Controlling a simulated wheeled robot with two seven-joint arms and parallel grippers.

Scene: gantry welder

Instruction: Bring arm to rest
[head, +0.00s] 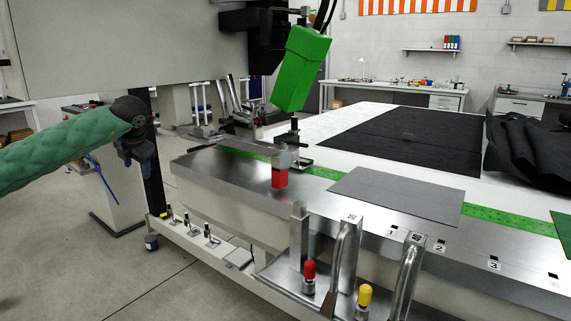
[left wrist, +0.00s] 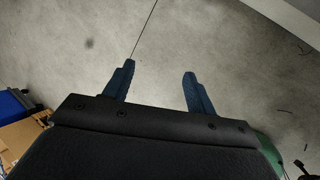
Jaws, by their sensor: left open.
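My left arm, in a green padded sleeve, reaches in from the left in the head view. Its left gripper (head: 134,156) hangs at the dark wrist, pointing down, to the left of the metal welding table (head: 300,197). In the left wrist view the two blue fingers of the left gripper (left wrist: 157,88) are spread apart with only bare concrete floor between them. It holds nothing. My right gripper shows in neither view.
A green welder head (head: 301,68) hangs over the table. Metal handles (head: 343,262) and red and yellow knobs line the front edge. Floor at the lower left is clear.

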